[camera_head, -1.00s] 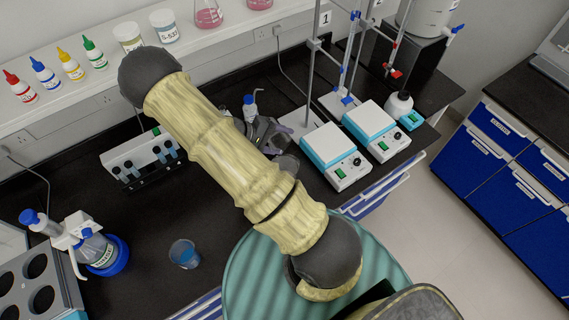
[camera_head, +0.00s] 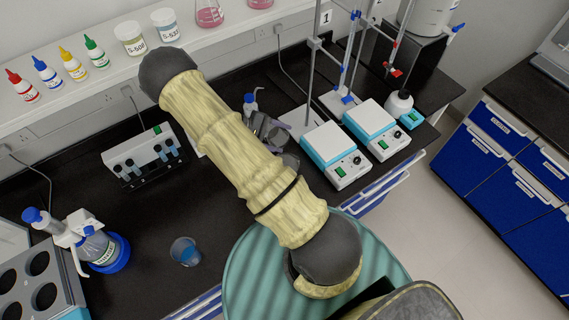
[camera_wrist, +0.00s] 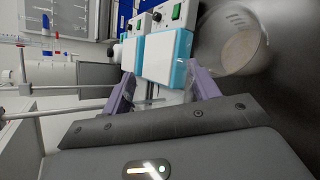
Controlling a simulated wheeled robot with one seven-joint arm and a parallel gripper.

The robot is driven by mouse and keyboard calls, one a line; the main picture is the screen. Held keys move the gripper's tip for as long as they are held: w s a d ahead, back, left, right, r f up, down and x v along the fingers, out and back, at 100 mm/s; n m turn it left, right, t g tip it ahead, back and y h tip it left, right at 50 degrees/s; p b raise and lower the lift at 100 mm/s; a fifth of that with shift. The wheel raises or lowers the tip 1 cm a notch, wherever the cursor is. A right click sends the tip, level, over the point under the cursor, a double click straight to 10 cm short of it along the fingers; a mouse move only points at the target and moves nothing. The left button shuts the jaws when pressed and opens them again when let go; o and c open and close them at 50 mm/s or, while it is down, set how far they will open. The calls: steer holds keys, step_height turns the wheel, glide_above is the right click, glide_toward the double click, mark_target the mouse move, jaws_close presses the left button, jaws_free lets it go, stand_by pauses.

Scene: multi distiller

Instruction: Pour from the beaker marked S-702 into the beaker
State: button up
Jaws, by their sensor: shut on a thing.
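My gripper (camera_head: 268,132) is beyond my forearm in the head view, left of the hot plates. In the wrist view its two purple fingers (camera_wrist: 162,94) are apart, with a pale, see-through thing between them. I take this to be the held beaker, but its outline is unclear and no S-702 mark is readable. A clear glass beaker-like vessel (camera_wrist: 235,42) shows to the right of the fingers in the wrist view, close by. A small beaker with blue liquid (camera_head: 185,252) stands upright on the black bench at front left, apart from my gripper.
Two hot plates (camera_head: 330,155) (camera_head: 376,131) with stands are right of my gripper. A white tube rack device (camera_head: 143,160) is at the left. A blue-capped dispenser bottle (camera_head: 97,245) stands front left. Bottles and jars (camera_head: 131,38) line the shelf. Bench between rack and blue beaker is clear.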

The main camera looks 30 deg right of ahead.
mark_target(271, 134)
steer(key=shift+w+d+f+n+g+b, duration=0.1)
steer(key=shift+w+f+n+g+b, duration=0.2)
steer(key=shift+f+n+g+b, duration=0.5)
steer(key=shift+w+n+g+b, duration=0.3)
steer(key=shift+g+b, duration=0.1)
steer(key=shift+g, duration=0.1)
steer(key=shift+w+d+f+n+g+h+b, duration=0.1)
steer(key=shift+w+f+n+g+h+b, duration=0.15)
steer(key=shift+w+b, duration=0.3)
steer(key=shift+w+d+f+n+g+h+b, duration=0.15)
steer(key=shift+w+n+g+b, duration=0.15)
steer(key=shift+b, duration=0.3)
steer(key=w+f+n+g+b, duration=0.1)
steer(key=f+b, duration=0.1)
steer(key=b, duration=0.1)
steer(key=shift+w+f+b, duration=0.15)
steer(key=shift+w+b, duration=0.2)
steer(key=shift+w, duration=0.05)
steer(key=w+f+n+g+b, duration=0.1)
steer(key=f+b, duration=0.1)
steer(key=b, duration=0.2)
steer(key=shift+w+d+h, duration=0.1)
steer(key=shift+w+h, duration=0.05)
steer(key=shift+h, duration=0.25)
steer(key=shift+w+f+n+g+h+b, duration=0.2)
steer(key=shift+w+n+g+h+b, duration=0.15)
steer(key=shift+w+n+b, duration=0.35)
steer(key=shift+w+r+n+g+b, duration=0.2)
steer(key=shift+n+g+b, duration=0.15)
steer(key=shift+b, duration=0.25)
